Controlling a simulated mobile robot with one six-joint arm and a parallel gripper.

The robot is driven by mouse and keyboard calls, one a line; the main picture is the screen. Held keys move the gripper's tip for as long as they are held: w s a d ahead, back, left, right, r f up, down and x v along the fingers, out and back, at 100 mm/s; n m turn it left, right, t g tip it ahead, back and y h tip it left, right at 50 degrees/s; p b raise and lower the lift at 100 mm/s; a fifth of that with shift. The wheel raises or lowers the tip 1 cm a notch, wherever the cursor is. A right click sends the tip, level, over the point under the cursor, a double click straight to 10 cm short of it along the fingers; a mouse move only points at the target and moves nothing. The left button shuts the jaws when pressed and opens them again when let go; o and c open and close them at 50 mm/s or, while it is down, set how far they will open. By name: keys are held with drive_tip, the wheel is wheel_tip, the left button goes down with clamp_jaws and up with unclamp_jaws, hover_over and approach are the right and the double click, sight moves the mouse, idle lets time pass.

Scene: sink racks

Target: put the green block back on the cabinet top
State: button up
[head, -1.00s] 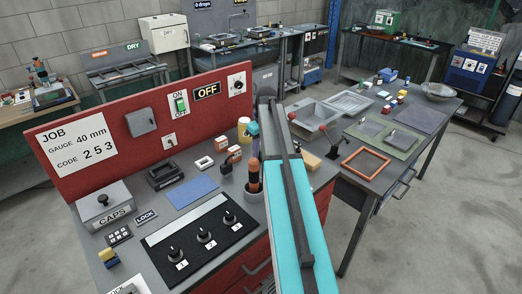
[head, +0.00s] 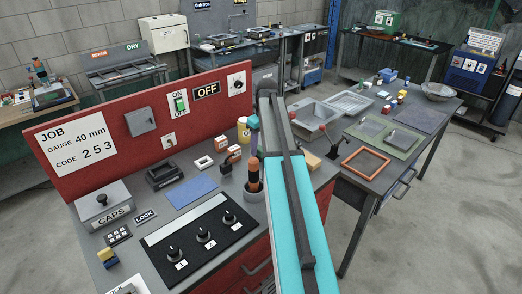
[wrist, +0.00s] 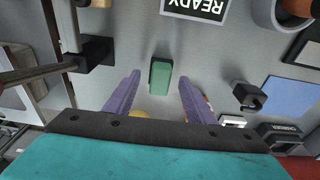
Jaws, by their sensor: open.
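In the wrist view the green block (wrist: 160,76) is on or just above the grey cabinet top (wrist: 205,55); contact is hard to tell. The purple fingers of my gripper (wrist: 159,82) are apart, one on each side of the block, with a gap on both sides. In the head view my gripper (head: 254,128) shows as a purple finger left of my arm. The block is hidden there behind my arm. The cabinet (head: 240,264) has red drawers and a grey top.
A READY sign (wrist: 195,6) lies beyond the block. A cup of tools (head: 253,193) and a blue mat (head: 193,192) are on the cabinet top. A black bracket with a rod (wrist: 92,52) stands left of the fingers. The sink table (head: 376,178) adjoins on the right.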

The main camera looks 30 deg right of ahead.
wheel_tip(320, 180, up, 10)
drive_tip(key=s+b, duration=0.1)
drive_tip(key=b, duration=0.1)
drive_tip(key=shift+f, duration=0.25)
idle(0.8)
